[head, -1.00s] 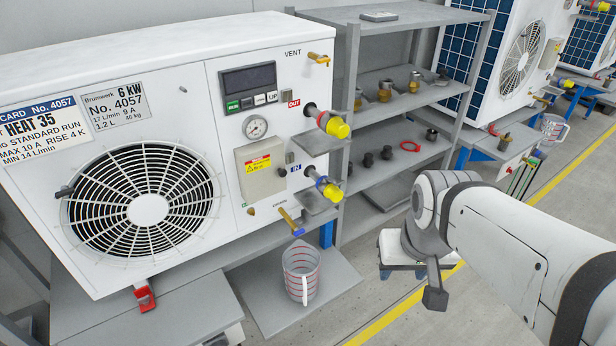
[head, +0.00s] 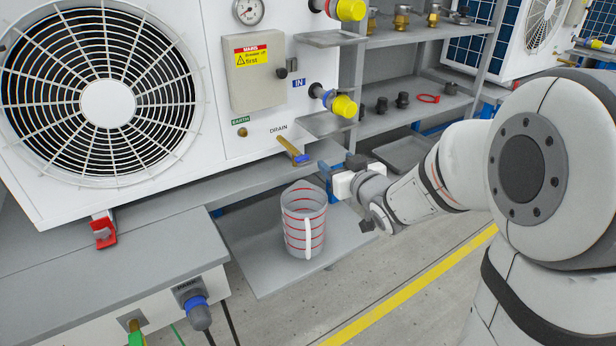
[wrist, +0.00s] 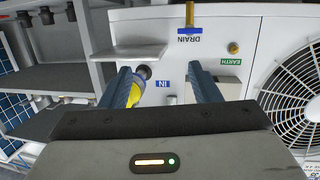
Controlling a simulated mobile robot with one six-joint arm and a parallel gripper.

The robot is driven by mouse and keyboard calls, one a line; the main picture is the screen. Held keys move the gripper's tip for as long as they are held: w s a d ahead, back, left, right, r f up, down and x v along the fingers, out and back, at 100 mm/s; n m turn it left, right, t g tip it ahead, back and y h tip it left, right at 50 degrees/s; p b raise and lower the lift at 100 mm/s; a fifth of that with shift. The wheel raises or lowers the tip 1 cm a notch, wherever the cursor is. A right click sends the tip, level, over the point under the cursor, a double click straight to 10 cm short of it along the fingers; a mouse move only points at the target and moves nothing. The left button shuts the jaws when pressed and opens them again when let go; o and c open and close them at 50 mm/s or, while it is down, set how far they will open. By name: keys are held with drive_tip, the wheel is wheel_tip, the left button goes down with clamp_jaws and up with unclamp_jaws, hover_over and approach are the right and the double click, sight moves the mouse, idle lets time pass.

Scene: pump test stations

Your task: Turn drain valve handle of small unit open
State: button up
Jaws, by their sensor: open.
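The white unit (head: 215,60) fills the left of the head view. Its brass drain valve (head: 287,145) sticks out low on the front under the word DRAIN, with a blue handle (head: 301,158) at its outer end. In the wrist view the blue handle (wrist: 190,30) lies crosswise to the brass valve body (wrist: 189,13). My gripper (head: 338,165) is open and empty, to the right of the valve and a little lower in the head view. In the wrist view my gripper (wrist: 160,68) has its blue fingers apart, and the handle is beyond the right-hand finger, untouched.
A clear measuring jug (head: 303,220) with red lines stands on a low grey shelf (head: 255,260) below the valve. Yellow-capped IN port (head: 342,105) and a small grey ledge (head: 325,124) jut out above my gripper. A grey rack (head: 420,60) stands to the right.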

sight(304, 160)
drive_tip(key=shift+w+a+f+n+y+b, duration=0.25)
drive_tip(key=shift+w+a+f+y+b, duration=0.35)
drive_tip(key=shift+w+a+b, duration=0.45)
drive_tip(key=shift+w+a+f+n+y+b, duration=0.2)
drive_tip(key=shift+w+a+f+y+b, duration=0.4)
drive_tip(key=shift+w+a, duration=0.8)
drive_tip(key=shift+w+a+f+n+y+b, duration=0.35)
drive_tip(key=shift+w+a+f+b, duration=0.5)
drive_tip(key=shift+a, duration=0.65)
drive_tip(key=shift+r, duration=0.1)
drive_tip(key=shift+c, duration=0.4)
drive_tip(key=c, duration=0.9)
